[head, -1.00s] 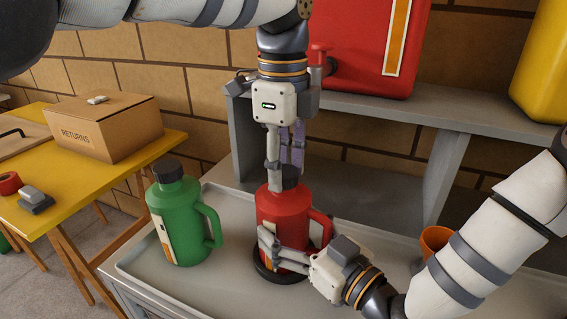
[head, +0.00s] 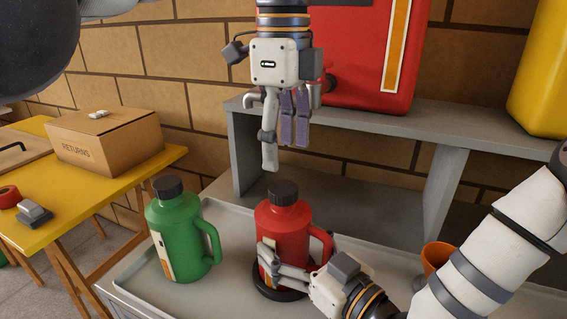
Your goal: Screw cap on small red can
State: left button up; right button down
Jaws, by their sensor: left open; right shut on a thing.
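The small red can (head: 284,220) stands upright on a black ring base (head: 281,291) in the grey tray. A black cap (head: 284,193) sits on its neck and looks level; how tight it is, I cannot tell. My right gripper (head: 272,266) is shut on the lower body of the red can, coming in from the right. My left gripper (head: 282,155) hangs above the cap, fingers pointing down, open and empty, clear of the can.
A green can (head: 180,232) with a black cap stands left of the red can. An orange cup (head: 436,257) is to the right. A grey shelf (head: 390,120) holding a large red container (head: 362,45) stands behind. The tray (head: 222,285) has bare room between the cans.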

pick_arm(q)
jog(key=shift+r, duration=0.25)
pick_arm(e)
jog(key=shift+w, duration=0.1)
grip_release()
jog(key=v, duration=1.2)
